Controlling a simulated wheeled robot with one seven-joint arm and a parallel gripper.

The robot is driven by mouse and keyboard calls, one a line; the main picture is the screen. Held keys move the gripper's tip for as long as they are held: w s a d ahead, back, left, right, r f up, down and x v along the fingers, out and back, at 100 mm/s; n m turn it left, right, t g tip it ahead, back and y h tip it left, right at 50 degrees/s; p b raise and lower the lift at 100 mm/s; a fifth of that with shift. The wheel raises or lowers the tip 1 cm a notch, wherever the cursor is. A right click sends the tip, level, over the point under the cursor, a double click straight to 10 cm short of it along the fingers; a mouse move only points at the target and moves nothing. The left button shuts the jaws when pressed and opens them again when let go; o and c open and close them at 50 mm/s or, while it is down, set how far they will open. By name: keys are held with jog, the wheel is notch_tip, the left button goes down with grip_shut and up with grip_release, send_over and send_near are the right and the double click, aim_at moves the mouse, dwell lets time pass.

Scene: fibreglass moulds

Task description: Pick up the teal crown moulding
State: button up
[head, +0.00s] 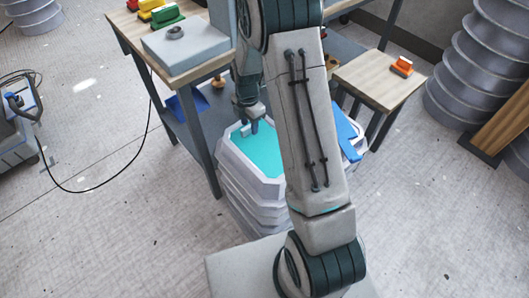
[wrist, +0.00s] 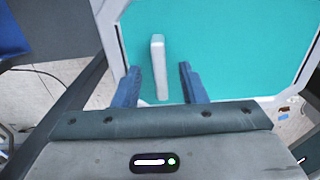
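A teal panel with a pale rim (head: 262,152) tops a stack of pale, angular moulds; I take it to be the teal crown moulding. In the wrist view its teal face (wrist: 235,45) fills most of the upper picture. A narrow pale bar (wrist: 158,67), perhaps a grip, stands out against the teal. My gripper (head: 254,127) is over the panel's far part. In the wrist view its two blue fingers (wrist: 159,68) are apart, with the bar between them and gaps on both sides. Their height above the panel is unclear. My arm hides the panel's right part.
A workbench (head: 122,30) with a grey box (head: 187,47) stands behind and left of the stack. A small wooden table (head: 375,82) with an orange item (head: 402,66) is at right. A blue piece (head: 347,132) lies beside my arm. The floor at left is mostly clear.

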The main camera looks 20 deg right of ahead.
jog(key=shift+f, duration=0.25)
grip_shut()
jog(key=shift+r, duration=0.1)
dwell(1.2)
